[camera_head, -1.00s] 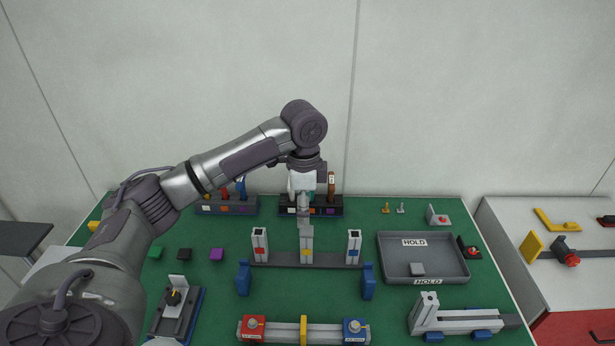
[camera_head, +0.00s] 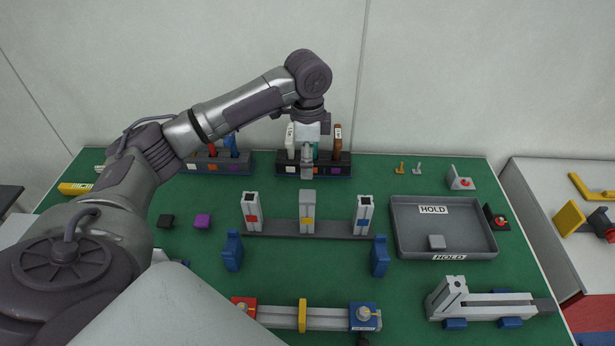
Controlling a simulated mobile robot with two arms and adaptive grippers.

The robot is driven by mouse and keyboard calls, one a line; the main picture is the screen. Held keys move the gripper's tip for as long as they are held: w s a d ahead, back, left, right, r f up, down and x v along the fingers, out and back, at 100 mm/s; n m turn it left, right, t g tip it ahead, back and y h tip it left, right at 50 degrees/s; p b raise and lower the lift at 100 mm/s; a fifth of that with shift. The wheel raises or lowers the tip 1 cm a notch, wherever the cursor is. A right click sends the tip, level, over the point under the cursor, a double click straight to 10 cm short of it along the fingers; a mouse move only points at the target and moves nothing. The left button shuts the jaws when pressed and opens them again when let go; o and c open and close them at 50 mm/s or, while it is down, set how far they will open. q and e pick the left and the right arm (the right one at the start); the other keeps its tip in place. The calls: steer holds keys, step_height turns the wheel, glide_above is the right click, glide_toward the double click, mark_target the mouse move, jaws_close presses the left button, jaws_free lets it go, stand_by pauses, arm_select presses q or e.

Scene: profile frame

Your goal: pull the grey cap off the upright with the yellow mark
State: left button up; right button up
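Three light grey uprights stand on a dark grey bar (camera_head: 335,231). The middle upright with the yellow mark (camera_head: 307,224) has a solid grey cap (camera_head: 307,196) on its top. The red-marked upright (camera_head: 251,207) on the left and the blue-marked upright (camera_head: 363,210) on the right show dark open tops. My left gripper (camera_head: 307,175) points down over the middle upright, with a small gap in the picture between its tips and the cap. Its fingers overlap from this side, so I cannot tell their opening. My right gripper is not in view.
A grey HOLD tray (camera_head: 397,232) on the right holds a small grey block (camera_head: 437,242). Blue stands (camera_head: 232,251) (camera_head: 380,257) are in front of the bar. A black rack (camera_head: 333,170) with upright items is behind my gripper. Green table is clear between.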

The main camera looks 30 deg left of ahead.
mark_target(307, 195)
arm_select(q)
step_height(307, 195, down, 12)
steer(key=shift+s+f+p, duration=0.15)
steer(key=shift+f+p, duration=0.1)
steer(key=shift+p, duration=0.95)
steer(key=shift+r, duration=0.1)
steer(key=c, duration=1.2)
